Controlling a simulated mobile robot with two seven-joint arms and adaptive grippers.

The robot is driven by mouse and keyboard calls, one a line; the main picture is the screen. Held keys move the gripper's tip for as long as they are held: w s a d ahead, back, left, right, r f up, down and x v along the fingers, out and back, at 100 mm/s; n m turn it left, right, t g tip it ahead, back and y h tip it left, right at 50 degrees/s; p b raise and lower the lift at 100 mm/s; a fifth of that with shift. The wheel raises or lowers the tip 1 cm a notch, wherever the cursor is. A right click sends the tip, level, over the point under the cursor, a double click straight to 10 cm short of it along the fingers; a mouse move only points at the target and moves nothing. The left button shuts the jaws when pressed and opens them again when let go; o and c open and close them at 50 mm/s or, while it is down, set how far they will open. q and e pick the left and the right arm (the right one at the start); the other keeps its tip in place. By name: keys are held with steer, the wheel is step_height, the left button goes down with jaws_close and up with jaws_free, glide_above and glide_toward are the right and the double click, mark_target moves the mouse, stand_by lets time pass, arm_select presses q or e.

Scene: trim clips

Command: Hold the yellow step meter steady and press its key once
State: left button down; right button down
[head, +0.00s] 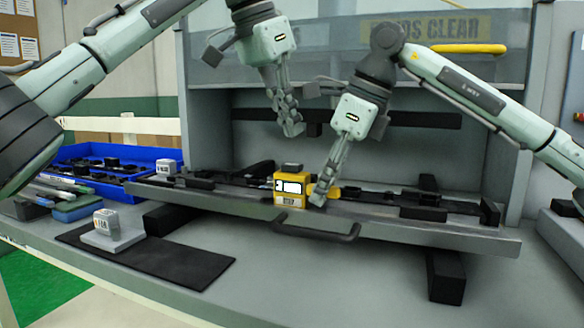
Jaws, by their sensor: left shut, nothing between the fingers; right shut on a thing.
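The yellow step meter (290,190) stands upright on the grey fixture tray, its white display facing me and a dark key (292,167) on its top. My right gripper (321,197) is shut on the meter at its right side, with the fingertips low against it. My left gripper (293,131) is shut and empty, pointing down above the meter, with a gap between its fingertips and the key. The meter's right side is partly hidden by my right fingers.
The grey fixture tray (450,232) has a dark front handle (318,233). A blue bin (78,153) of dark parts stands at the left. A grey panel with a yellow handle (470,48) hangs behind my arms.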

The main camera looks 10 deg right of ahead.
steer(key=shift+f, duration=0.1)
steer(key=c, duration=1.5)
jaws_free()
steer(key=shift+o, duration=0.2)
